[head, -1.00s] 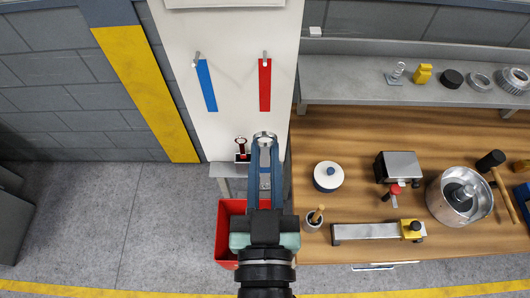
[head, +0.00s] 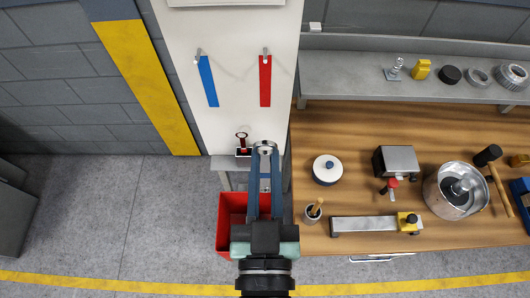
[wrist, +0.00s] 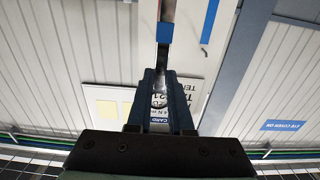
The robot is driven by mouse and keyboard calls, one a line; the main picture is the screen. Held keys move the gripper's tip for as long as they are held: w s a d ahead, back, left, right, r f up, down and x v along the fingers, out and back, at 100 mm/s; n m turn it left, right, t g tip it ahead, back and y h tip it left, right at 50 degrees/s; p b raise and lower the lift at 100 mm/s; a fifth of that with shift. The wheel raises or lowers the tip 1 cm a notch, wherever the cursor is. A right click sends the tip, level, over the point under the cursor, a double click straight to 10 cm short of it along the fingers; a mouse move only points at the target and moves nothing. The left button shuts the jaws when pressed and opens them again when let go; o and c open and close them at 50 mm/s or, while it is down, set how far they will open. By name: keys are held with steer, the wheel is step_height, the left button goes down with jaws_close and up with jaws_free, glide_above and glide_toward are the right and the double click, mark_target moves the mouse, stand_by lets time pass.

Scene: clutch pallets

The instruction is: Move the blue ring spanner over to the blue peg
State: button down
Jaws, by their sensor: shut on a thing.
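My gripper (head: 264,158) is shut on the blue ring spanner, whose grey ring end (head: 265,147) shows at the fingertips in the head view. In the wrist view the spanner's metal shank with a blue band (wrist: 164,33) stands out beyond the fingers (wrist: 160,85). The blue peg (head: 198,54) sticks out of the white panel above a blue strip (head: 209,82), up and to the left of my gripper. The spanner is apart from the peg. Part of the spanner is hidden between the fingers.
A second peg (head: 265,52) stands above a red strip (head: 265,82). A red-marked tool (head: 242,140) stands on the ledge, left of my fingertips. A red bin (head: 224,225) is below. The wooden bench (head: 310,240) at right holds a pot (head: 440,205) and several other things.

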steer(key=shift+s+p, duration=0.85)
steer(key=shift+s, duration=1.65)
steer(key=shift+w, duration=0.1)
